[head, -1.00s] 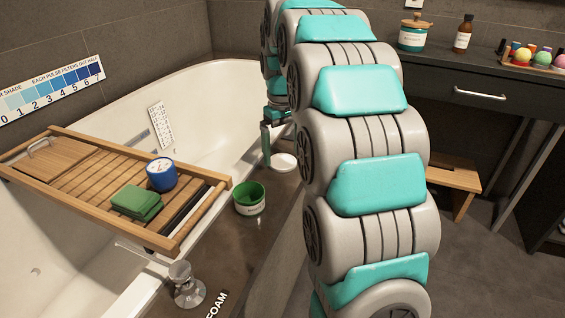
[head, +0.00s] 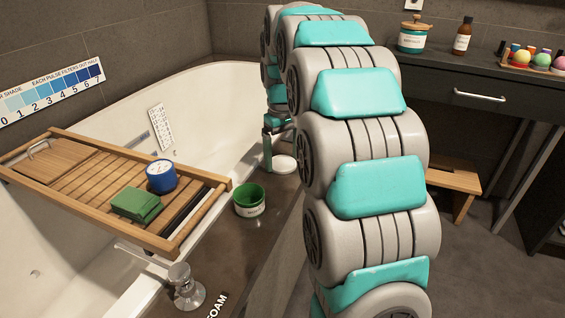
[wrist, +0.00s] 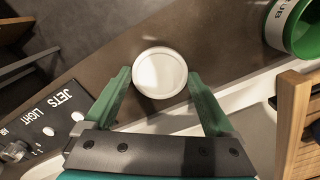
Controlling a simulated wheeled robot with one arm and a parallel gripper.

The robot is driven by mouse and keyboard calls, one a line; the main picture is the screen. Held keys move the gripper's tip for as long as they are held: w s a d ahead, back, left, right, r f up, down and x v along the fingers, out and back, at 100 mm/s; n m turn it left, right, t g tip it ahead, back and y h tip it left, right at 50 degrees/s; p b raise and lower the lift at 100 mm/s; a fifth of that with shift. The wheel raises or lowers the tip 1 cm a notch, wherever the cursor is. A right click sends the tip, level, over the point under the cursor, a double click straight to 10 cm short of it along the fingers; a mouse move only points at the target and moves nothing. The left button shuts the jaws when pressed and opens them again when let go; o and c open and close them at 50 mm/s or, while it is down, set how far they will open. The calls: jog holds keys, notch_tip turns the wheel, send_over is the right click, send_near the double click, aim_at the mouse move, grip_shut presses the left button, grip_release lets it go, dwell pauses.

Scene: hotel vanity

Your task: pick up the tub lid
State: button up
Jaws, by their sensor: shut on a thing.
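The tub lid (wrist: 160,72) is a white round disc on the dark brown ledge beside the bathtub. In the wrist view it sits between the two green fingertips of my gripper (wrist: 160,80), which is shut on its edges. In the head view the lid (head: 284,165) shows just right of a green finger of my gripper (head: 272,153); the other finger is hard to make out behind my arm. The lid looks flat and at ledge height. The open green tub (head: 250,200) with a white label stands nearer on the same ledge; it also shows in the wrist view (wrist: 304,30).
A metal knob (head: 183,287) is on the near ledge. A dark panel with buttons (wrist: 50,125) lies left in the wrist view.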

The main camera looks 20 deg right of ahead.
aim_at(283, 163)
jog(key=shift+r, duration=0.1)
jog(key=shift+r, duration=1.5)
jog(key=shift+s+r, duration=0.1)
jog(key=shift+r, duration=0.15)
jog(key=s+a+r, duration=0.1)
jog(key=s+a, duration=0.1)
jog(key=s, duration=1.3)
jog(key=shift+s+a+r+p, duration=0.15)
jog(key=shift+a+r+p, duration=0.15)
jog(key=shift+a+p, duration=0.05)
